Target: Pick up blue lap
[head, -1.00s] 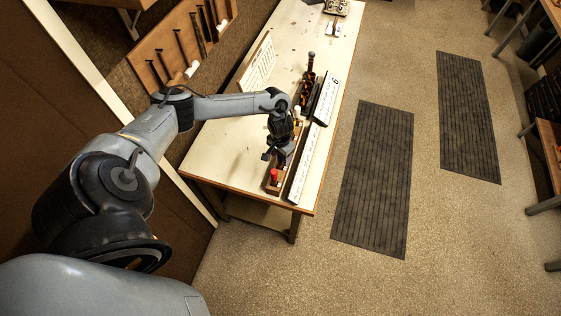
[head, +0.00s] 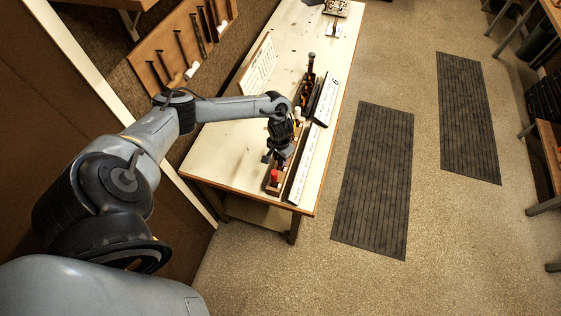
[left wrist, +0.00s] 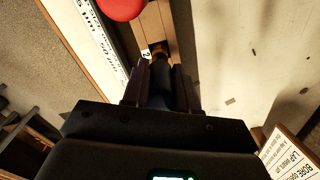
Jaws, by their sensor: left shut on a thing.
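My left gripper (head: 274,160) is over the near end of a narrow wooden rack (head: 271,189) on the bench. In the left wrist view, the fingers of my left gripper (left wrist: 161,88) are closed on a dark blue cylindrical piece, the blue lap (left wrist: 161,76). Its end is at the rack (left wrist: 155,22), beside a small label "2". I cannot tell whether it is still seated or raised. A red lap (head: 274,175) stands at the rack's near end; the red lap also shows in the left wrist view (left wrist: 122,8). My right gripper is not in view.
A long white label strip (head: 302,175) runs along the rack's right side. A white-topped piece and dark tools stand farther along the bench. A printed sheet (head: 258,66) stands at the bench's back edge. The bench top (head: 228,150) left of the rack is clear.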

